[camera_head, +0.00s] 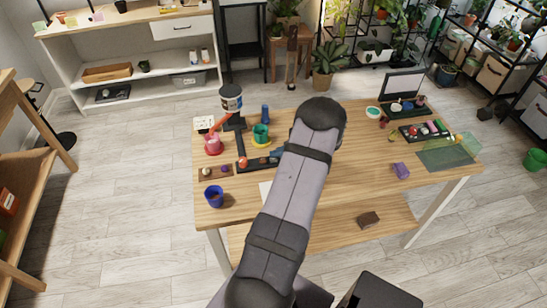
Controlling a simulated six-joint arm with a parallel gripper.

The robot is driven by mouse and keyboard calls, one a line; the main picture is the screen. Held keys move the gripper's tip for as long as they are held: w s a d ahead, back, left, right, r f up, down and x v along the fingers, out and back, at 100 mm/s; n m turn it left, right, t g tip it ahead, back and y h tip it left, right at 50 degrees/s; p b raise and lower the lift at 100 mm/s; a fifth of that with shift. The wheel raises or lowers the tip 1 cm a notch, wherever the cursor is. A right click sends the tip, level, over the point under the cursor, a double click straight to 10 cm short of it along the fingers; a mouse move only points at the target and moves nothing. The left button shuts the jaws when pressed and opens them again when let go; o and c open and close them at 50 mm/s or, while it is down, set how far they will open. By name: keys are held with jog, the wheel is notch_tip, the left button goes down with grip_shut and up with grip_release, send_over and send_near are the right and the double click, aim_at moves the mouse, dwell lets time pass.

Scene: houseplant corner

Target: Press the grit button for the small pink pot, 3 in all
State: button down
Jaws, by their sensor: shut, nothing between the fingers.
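A small pinkish-red pot (212,144) stands at the left of the wooden table, with a slanting red piece above it. Just behind it, a dark canister with a pale band (231,100) is held up on a black stand (236,122). A dark strip (241,149) runs forward from the stand, with a red-orange round thing (243,163) at its front end. I cannot tell whether this is the grit button. My arm reaches up over the middle of the table. My gripper is hidden behind the arm, and so is the table beneath it.
A green pot (261,132) and a blue cylinder (265,113) stand right of the stand. A blue pot (214,195) is near the front left edge. A small wooden tray (215,173) lies behind it. Dark trays (424,133) and a purple object (401,170) are at the right.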

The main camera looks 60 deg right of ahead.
jog(key=shift+r, duration=0.1)
jog(key=shift+r+p, duration=0.45)
jog(key=shift+r, duration=0.35)
jog(key=shift+r, duration=0.1)
jog(key=shift+r+p, duration=1.45)
jog(key=shift+r, duration=0.95)
dwell(0.7)
notch_tip(320, 180, up, 4)
jog(key=shift+f+p, duration=0.1)
jog(key=shift+p, duration=0.5)
jog(key=shift+f, duration=0.15)
jog(key=b, duration=0.6)
send_over(277, 160)
jog(key=shift+w+f, duration=0.1)
jog(key=shift+f, duration=4.2)
